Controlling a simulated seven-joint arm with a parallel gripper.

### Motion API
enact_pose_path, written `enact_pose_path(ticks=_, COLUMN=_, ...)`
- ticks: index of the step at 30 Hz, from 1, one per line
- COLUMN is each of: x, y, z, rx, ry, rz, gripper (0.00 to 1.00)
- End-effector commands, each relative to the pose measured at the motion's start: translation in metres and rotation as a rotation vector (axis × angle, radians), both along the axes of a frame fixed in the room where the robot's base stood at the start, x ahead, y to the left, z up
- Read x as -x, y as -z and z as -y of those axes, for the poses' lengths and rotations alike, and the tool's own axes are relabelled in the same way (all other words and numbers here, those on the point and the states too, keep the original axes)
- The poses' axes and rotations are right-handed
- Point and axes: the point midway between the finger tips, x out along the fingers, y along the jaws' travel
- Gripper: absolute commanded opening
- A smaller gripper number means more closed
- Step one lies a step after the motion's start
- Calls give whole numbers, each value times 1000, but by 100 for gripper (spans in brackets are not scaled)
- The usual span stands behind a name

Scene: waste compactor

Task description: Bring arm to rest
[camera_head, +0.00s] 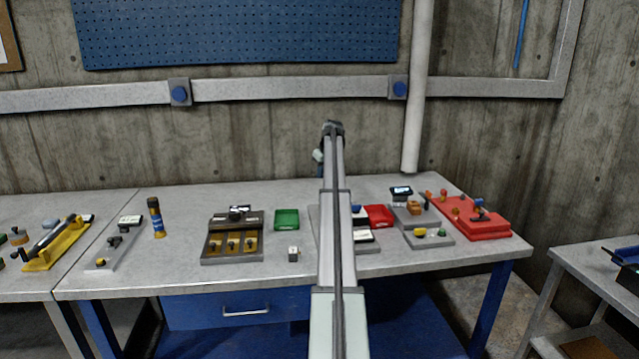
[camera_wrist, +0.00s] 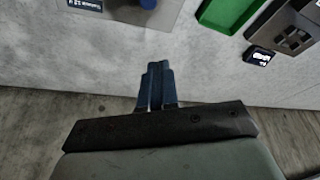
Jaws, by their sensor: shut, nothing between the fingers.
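My arm stretches up the middle of the head view, over the grey workbench (camera_head: 180,200). Its far end is near the back wall, and the fingers cannot be made out clearly there. In the wrist view, my gripper (camera_wrist: 156,72) shows as two dark blue fingers pressed together, with nothing between them. The fingers are over the light grey bench top (camera_wrist: 110,65), clear of the objects. The arm hides part of the bench behind it.
A green tray (camera_head: 287,219), a brown-grey fixture (camera_head: 232,237), and a red tray (camera_head: 379,216) are on the bench. A bottle (camera_head: 156,217) stands left; a red block fixture (camera_head: 480,226) lies right. A white pipe (camera_head: 417,90) runs down the wall.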

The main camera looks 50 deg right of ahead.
Motion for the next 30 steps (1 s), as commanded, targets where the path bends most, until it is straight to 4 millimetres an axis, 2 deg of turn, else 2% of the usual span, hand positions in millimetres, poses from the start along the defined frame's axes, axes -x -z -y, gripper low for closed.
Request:
enact_pose_path(ticks=6, x=4, y=-14, z=-1, rx=0, ry=0, rz=1, gripper=0)
enact_pose_path(ticks=23, x=3, y=-13, z=-3, rx=0, ry=0, rz=1, gripper=0)
enact_pose_path(ticks=26, x=-9, y=-12, z=-14, rx=0, ry=5, rz=2, gripper=0)
enact_pose_path(ticks=29, x=-37, y=-9, z=-40, rx=-2, ry=21, rz=5, gripper=0)
enact_pose_path(ticks=30, x=-53, y=-7, z=-54, rx=-3, ry=29, rz=6, gripper=0)
